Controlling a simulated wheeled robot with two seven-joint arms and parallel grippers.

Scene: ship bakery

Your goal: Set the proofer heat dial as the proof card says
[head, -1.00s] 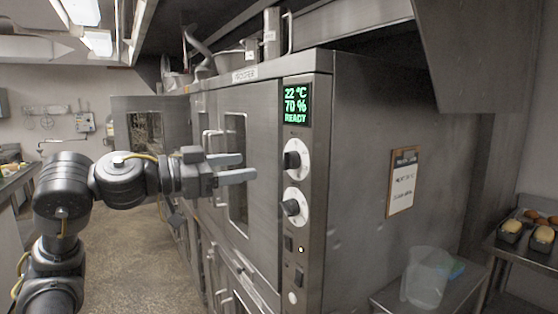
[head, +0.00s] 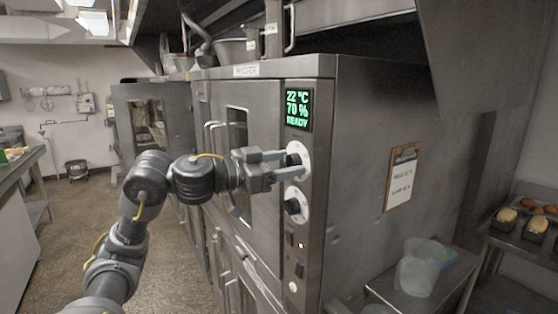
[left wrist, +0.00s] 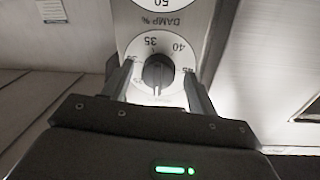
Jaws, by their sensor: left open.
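The proofer (head: 345,130) has a display (head: 298,108) reading 22 °C, 70 %, READY. Below it are an upper white dial (head: 302,150) and a lower one (head: 297,192), each with a black knob. My left gripper (head: 293,163) is open at the upper dial, its fingers on either side of the knob. In the left wrist view this dial's knob (left wrist: 158,70) sits between the spread fingers, with clear gaps; 35, 40 and 45 show around it. A "DAMP %" label is above it there. The proof card (head: 402,180) hangs on the side panel, its writing too small to read surely.
Small switches (head: 301,245) sit below the dials. A clear tub (head: 418,268) stands on a low steel table at right. Loaf tins (head: 506,222) stand on a rack at far right. Open floor (head: 70,220) lies to the left.

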